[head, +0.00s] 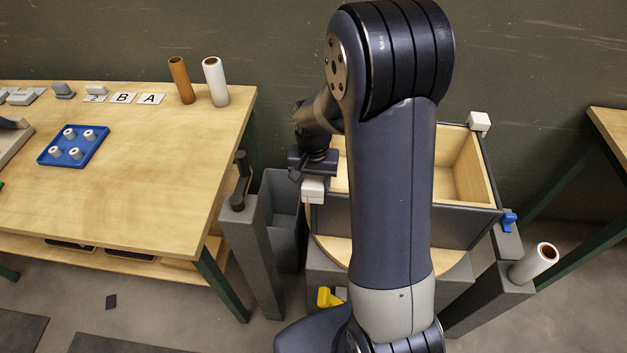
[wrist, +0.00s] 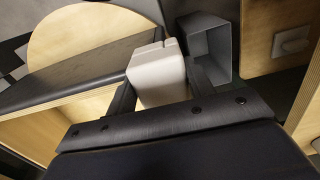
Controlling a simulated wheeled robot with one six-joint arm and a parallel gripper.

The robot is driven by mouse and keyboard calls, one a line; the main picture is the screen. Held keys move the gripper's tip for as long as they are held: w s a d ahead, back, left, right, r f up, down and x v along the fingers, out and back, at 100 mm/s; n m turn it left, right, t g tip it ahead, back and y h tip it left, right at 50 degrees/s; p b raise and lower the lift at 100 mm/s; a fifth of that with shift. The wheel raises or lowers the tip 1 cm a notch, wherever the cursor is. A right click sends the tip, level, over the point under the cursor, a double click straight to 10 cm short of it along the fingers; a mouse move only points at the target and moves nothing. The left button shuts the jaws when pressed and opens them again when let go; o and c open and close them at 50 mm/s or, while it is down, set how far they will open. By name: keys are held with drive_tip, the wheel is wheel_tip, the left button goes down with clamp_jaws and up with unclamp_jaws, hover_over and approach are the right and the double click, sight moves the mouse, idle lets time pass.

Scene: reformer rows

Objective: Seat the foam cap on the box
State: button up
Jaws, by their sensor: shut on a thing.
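The box (head: 466,219) is a dark grey open case with pale wood lining; my arm hides its middle. The foam cap (head: 313,190) is a small white block in my gripper (head: 314,180) at the box's near left corner. In the wrist view the foam cap (wrist: 157,72) sits between the two dark fingers, which are shut on it. It is at the end of the box's dark rim (wrist: 90,72); I cannot tell whether it touches. A similar white cap (head: 479,122) sits on the far right corner.
A grey bin (head: 284,215) stands left of the box and shows in the wrist view (wrist: 207,45). A wooden table (head: 140,210) at left holds a blue pegged tray (head: 73,146) and two rolls. A grey post (head: 253,250) stands between. A blue clip (head: 509,221) is at right.

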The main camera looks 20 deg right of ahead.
sight(314, 181)
drive_tip(key=shift+f, duration=0.35)
drive_tip(key=o, duration=1)
drive_tip(key=shift+o, duration=0.2)
drive_tip(key=shift+r, duration=0.1)
wheel_tip(314, 181, up, 11)
drive_tip(key=shift+f, duration=0.15)
drive_tip(key=shift+f, duration=0.1)
wheel_tip(314, 181, down, 11)
drive_tip(key=shift+r, duration=0.2)
drive_tip(key=shift+r+p, duration=0.3)
drive_tip(key=shift+r, duration=0.3)
drive_tip(key=shift+f, duration=0.15)
